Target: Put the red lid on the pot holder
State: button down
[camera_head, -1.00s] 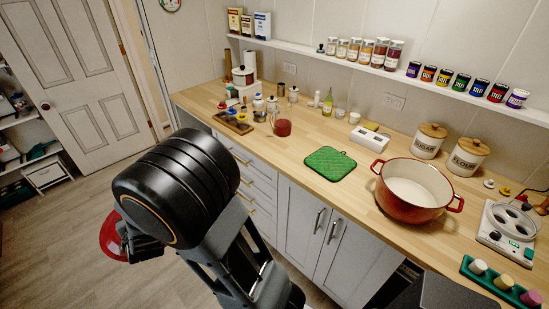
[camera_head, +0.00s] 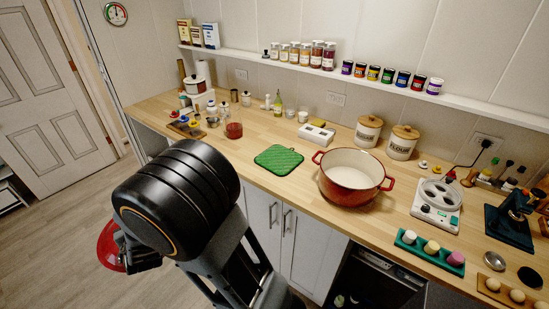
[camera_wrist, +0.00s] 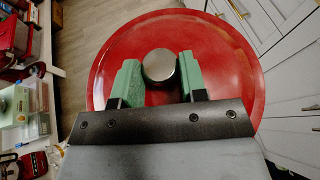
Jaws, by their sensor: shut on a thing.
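The red lid (camera_wrist: 215,50) is large and round with a silver knob (camera_wrist: 158,65). My gripper (camera_wrist: 158,78) is shut on the knob, its two green fingers on either side of it in the wrist view. In the head view part of the lid (camera_head: 108,246) shows at the lower left, out over the floor and away from the counter; my arm hides the rest and most of my gripper. The pot holder (camera_head: 279,159) is a green quilted square lying flat on the wooden counter, with nothing on it.
An open red pot (camera_head: 352,178) stands right of the pot holder. The counter (camera_head: 262,188) just in front of the pot holder is bare.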

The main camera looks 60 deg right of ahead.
aim_at(281, 157)
jog(key=z, duration=0.7)
jog(key=i, duration=0.95)
